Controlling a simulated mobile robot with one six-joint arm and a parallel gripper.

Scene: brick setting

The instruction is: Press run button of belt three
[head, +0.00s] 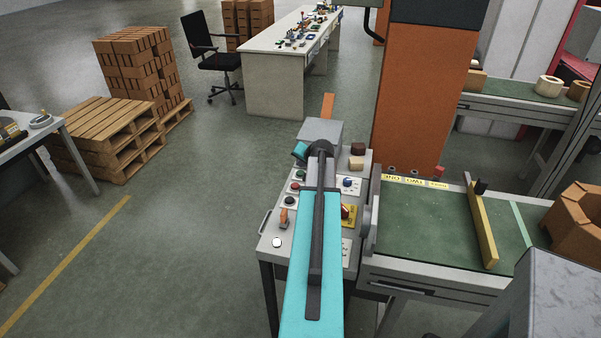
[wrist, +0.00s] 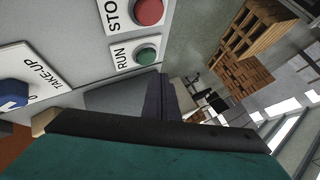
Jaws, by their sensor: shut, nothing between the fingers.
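A green button (wrist: 146,56) labelled RUN sits on a grey panel in the wrist view. A red button (wrist: 148,11) labelled STOP is just above it. In the head view a green button (head: 300,174) and a red button (head: 297,186) show on the console, left of my arm. My gripper (head: 321,150) is shut and empty above the far part of the console. In the wrist view its dark finger (wrist: 160,97) is below the RUN button in the picture; contact is not visible. I cannot read which belt this button serves.
A blue TAKE-UP knob (wrist: 12,93) is near my gripper. The console also has an orange lever (head: 284,217) and a red-yellow switch (head: 346,213). A green belt (head: 430,225) with ONE, TWO, THREE labels lies right, an orange column (head: 420,100) behind.

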